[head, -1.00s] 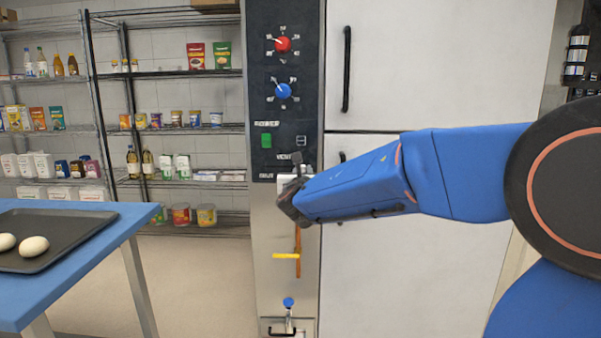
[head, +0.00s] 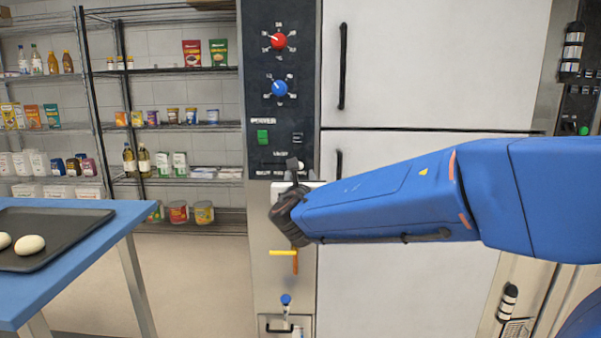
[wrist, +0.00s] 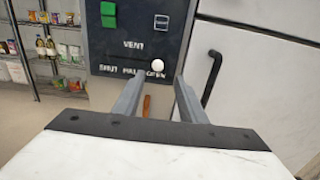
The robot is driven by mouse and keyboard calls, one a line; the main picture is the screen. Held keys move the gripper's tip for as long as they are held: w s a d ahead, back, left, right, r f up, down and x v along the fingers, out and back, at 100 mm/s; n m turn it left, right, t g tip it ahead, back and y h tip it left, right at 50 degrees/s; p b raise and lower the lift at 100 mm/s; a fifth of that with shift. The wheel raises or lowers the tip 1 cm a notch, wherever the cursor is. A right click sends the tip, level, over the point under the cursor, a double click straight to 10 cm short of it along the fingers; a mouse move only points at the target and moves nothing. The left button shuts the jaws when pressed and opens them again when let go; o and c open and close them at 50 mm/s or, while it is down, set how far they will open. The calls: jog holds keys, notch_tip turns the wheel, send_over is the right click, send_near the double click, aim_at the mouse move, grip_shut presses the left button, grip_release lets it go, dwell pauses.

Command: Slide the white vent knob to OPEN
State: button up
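The white vent knob (wrist: 158,64) shows in the wrist view at the right end of the vent slot, directly above the word OPEN. The SHUT and HALF marks lie to its left. My gripper (wrist: 160,78) is open, with one finger on each side of the knob's line and the tips just below it in the picture. I see nothing between the fingers, and cannot tell whether they touch the panel. In the head view my gripper (head: 293,164) is in front of the vent part of the black control panel (head: 262,105), covering much of it.
Above the vent are a red dial (head: 279,41), a blue dial (head: 279,87) and a green power switch (head: 263,137). Below are a yellow handle (head: 283,253) and a blue-topped lever (head: 286,299). A blue table (head: 110,240) with a dough tray stands left.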

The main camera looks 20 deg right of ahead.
jog(key=v, duration=0.9)
jog(key=shift+d, duration=0.1)
jog(key=s+d+f+m+g+h, duration=0.2)
jog(key=s+d+f+m+g, duration=0.7)
jog(key=s+d+f+m, duration=0.55)
jog(key=s+a+f+m+g+y, duration=0.1)
jog(key=s+a+f+m+y, duration=0.2)
jog(key=s+m, duration=0.4)
jog(key=s+a+f+m+g+y, duration=0.2)
jog(key=s+a+f+m+y, duration=0.2)
jog(key=s+m, duration=0.3)
jog(key=f+m, duration=0.1)
jog(key=m, duration=0.3)
jog(key=shift+y, duration=0.3)
jog(key=shift+f, duration=0.1)
dwell(1.1)
